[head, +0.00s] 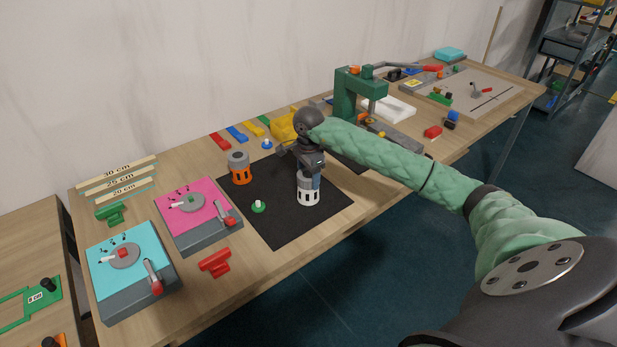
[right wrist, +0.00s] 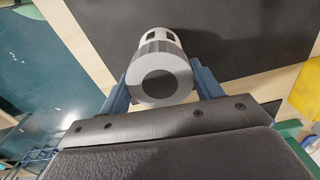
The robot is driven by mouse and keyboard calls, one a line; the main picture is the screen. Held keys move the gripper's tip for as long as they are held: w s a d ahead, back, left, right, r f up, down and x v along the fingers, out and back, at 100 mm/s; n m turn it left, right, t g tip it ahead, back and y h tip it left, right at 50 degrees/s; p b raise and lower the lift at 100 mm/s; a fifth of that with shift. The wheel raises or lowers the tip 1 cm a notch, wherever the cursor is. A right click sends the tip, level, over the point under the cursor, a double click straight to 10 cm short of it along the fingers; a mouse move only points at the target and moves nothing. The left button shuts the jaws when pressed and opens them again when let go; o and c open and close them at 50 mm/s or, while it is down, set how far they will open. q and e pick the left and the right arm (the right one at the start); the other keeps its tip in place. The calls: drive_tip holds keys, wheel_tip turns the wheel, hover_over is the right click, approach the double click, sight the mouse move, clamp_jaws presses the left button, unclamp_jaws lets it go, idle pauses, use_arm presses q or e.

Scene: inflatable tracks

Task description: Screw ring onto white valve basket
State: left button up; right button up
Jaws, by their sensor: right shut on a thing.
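The white valve basket (head: 308,199) stands upright on the black mat, with dark window-like openings in its side. Its white body also shows in the right wrist view (right wrist: 157,37). A grey ring (right wrist: 160,78) with a dark centre sits in line with the basket, at its near end. My right gripper (head: 312,180) comes down from above and is shut on the ring, one blue finger on each side. In the head view the gripper hides the ring and the basket's top. I cannot tell how far the ring is threaded. My left gripper is not in view.
An orange valve basket (head: 241,176) with a grey top stands on the mat's left side. A small green-and-white piece (head: 258,207) lies left of the white basket. Pink (head: 190,203) and cyan (head: 120,256) boxes stand left. A green press (head: 350,95) stands behind right.

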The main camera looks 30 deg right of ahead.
drive_tip(key=shift+f+m, duration=0.2)
drive_tip(key=shift+m, duration=0.1)
drive_tip(key=shift+m+b, duration=0.4)
drive_tip(key=shift+m, duration=0.9)
drive_tip(key=shift+b, duration=0.3)
drive_tip(key=shift+m, duration=0.7)
drive_tip(key=shift+m+b, duration=0.35)
drive_tip(key=shift+m, duration=0.55)
